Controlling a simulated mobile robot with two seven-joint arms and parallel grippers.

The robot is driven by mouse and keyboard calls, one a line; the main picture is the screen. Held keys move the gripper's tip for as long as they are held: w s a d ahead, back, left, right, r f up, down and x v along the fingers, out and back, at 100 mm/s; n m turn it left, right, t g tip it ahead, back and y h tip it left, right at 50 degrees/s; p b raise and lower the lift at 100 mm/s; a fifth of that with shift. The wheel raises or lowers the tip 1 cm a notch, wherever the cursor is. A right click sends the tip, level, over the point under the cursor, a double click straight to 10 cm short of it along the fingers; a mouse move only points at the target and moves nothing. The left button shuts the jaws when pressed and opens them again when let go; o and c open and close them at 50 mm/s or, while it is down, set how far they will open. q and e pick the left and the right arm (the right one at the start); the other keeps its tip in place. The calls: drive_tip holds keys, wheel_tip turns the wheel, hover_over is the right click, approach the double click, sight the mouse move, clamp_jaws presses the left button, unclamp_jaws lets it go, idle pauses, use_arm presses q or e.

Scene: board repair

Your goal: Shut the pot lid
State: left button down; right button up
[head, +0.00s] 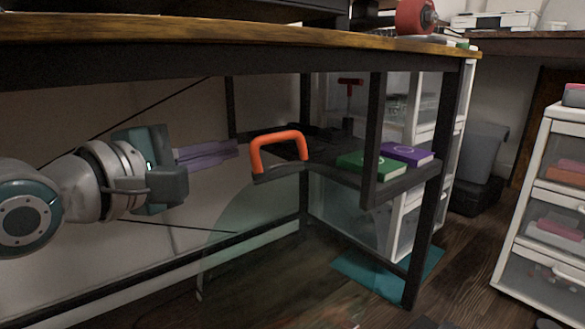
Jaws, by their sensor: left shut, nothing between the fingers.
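I cannot make out a pot or its lid for certain. An orange U-shaped handle (279,149) stands upright at the left end of a dark shelf under the table. A faint, see-through greenish form (262,215) shows below it; I cannot tell what it is. My left gripper (236,148) reaches in from the left below the tabletop, its purple-grey fingers shut, empty and pointing right. The fingertips are just left of the orange handle and look apart from it. My right gripper is not in view.
A wooden tabletop (200,30) runs above my left arm. A white drawer unit (540,180) stands at the right. Open floor lies between it and the table.

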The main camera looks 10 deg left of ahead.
use_arm(q)
drive_tip(key=s+d, duration=0.2)
drive_tip(key=shift+d+r+b, duration=0.35)
drive_tip(key=shift+r, duration=0.05)
